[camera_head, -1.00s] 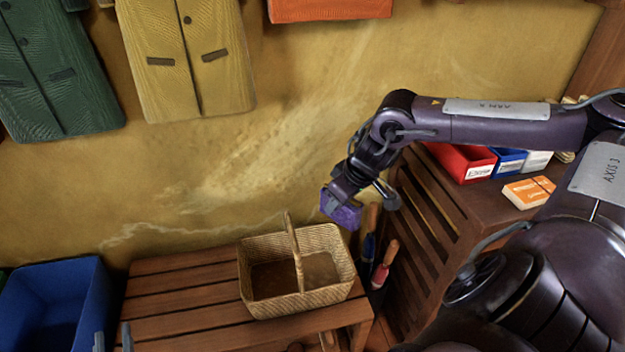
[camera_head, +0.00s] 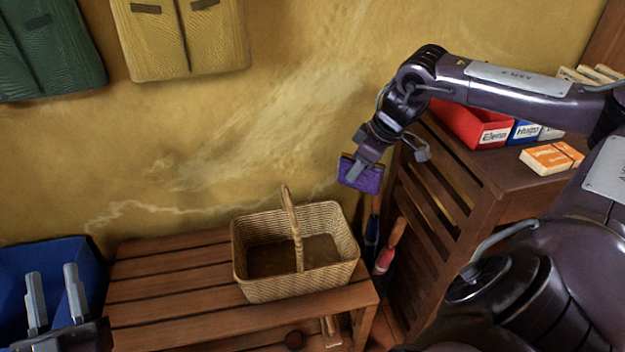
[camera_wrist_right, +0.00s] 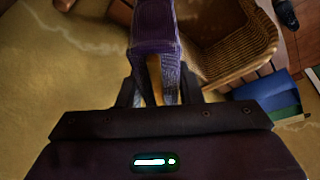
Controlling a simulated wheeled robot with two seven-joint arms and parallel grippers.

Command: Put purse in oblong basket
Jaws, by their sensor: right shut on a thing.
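The purple purse (camera_head: 361,177) is held in my right gripper (camera_head: 359,171), which is shut on it, in the air above and to the right of the basket. In the right wrist view the purse (camera_wrist_right: 154,28) hangs between the fingers, with the basket (camera_wrist_right: 243,45) beside it, apart. The oblong wicker basket (camera_head: 297,288) with an upright handle stands on a slatted wooden bench; the inside that shows is empty. My left gripper (camera_head: 52,290) is at the lower left, its two fingers apart and nothing between them.
The wooden bench (camera_head: 170,290) has clear slats left of the basket. A blue bin (camera_head: 75,253) stands at the left. A slatted wooden cabinet (camera_head: 470,175) at the right bears a red bin (camera_head: 462,125) and an orange box (camera_head: 548,157). Handled tools (camera_head: 386,250) stand between bench and cabinet.

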